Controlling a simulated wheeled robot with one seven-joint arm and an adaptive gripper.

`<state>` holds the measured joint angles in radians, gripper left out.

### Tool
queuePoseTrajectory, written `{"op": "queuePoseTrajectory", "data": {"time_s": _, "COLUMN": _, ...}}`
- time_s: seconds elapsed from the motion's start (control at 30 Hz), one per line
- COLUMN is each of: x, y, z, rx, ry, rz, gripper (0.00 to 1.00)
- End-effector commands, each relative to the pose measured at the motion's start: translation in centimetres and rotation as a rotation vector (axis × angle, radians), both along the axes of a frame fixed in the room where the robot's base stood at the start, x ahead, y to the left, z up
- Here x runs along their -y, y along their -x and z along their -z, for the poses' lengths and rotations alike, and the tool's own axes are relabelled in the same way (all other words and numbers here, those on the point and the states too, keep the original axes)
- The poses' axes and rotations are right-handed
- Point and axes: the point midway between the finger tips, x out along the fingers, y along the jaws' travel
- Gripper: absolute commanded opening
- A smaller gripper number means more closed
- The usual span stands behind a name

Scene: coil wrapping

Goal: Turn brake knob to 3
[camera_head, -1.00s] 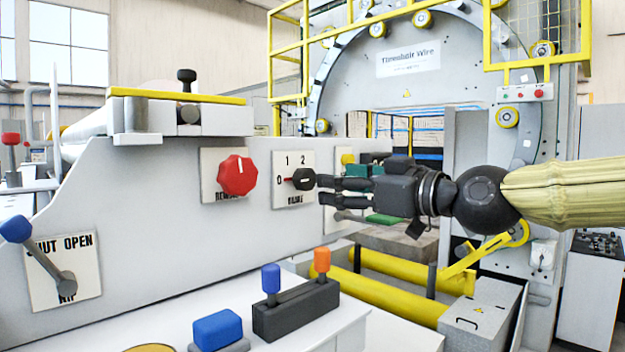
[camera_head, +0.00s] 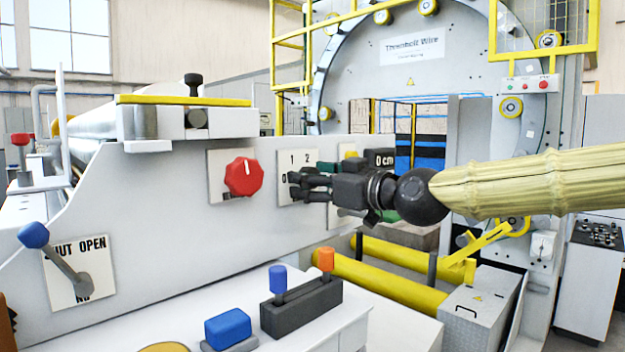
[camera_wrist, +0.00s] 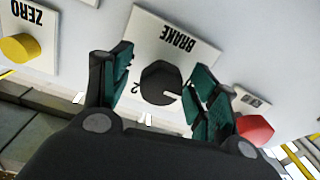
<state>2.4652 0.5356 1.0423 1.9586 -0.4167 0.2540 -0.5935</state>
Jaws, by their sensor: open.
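The brake knob (camera_wrist: 157,78) is a round black knob on a white plate (camera_wrist: 172,32) marked BRAKE, upside down in the wrist view. A white line on the knob points to the right there, and a "2" shows to its left. My gripper (camera_wrist: 162,68) is open, with one green-padded finger on each side of the knob; whether the pads touch it cannot be told. In the head view my gripper (camera_head: 294,184) is in front of the brake plate (camera_head: 299,158), where 1 and 2 show above the fingers. The fingers largely hide the knob there.
A red knob (camera_head: 244,177) is on the panel just left of the brake plate. A yellow ZERO button (camera_wrist: 20,47) is on the other side. Blue-topped (camera_head: 278,280) and orange-topped (camera_head: 326,260) levers stand on the desk below.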

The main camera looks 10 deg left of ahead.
Motion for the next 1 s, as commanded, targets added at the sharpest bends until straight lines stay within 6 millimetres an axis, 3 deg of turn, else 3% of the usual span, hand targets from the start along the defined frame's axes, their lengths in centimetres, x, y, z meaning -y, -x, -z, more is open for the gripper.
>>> {"op": "queuePoseTrajectory", "data": {"time_s": 0.03, "x": 0.0, "y": 0.03, "z": -0.05, "rx": 0.0, "ry": 0.0, "rz": 0.0, "gripper": 0.58}}
{"op": "queuePoseTrajectory", "data": {"time_s": 0.2, "x": 0.01, "y": 0.04, "z": -0.03, "rx": 0.0, "ry": 0.0, "rz": 0.0, "gripper": 0.27}}
{"op": "queuePoseTrajectory", "data": {"time_s": 0.3, "x": -0.01, "y": 0.04, "z": 0.03, "rx": -0.001, "ry": 0.001, "rz": -0.001, "gripper": 0.14}}
{"op": "queuePoseTrajectory", "data": {"time_s": 0.67, "x": -0.03, "y": 0.05, "z": 0.31, "rx": -0.044, "ry": -0.026, "rz": -0.001, "gripper": 0.14}}
{"op": "queuePoseTrajectory", "data": {"time_s": 1.0, "x": -0.08, "y": 0.13, "z": 0.64, "rx": -0.244, "ry": -0.157, "rz": -0.001, "gripper": 0.14}}
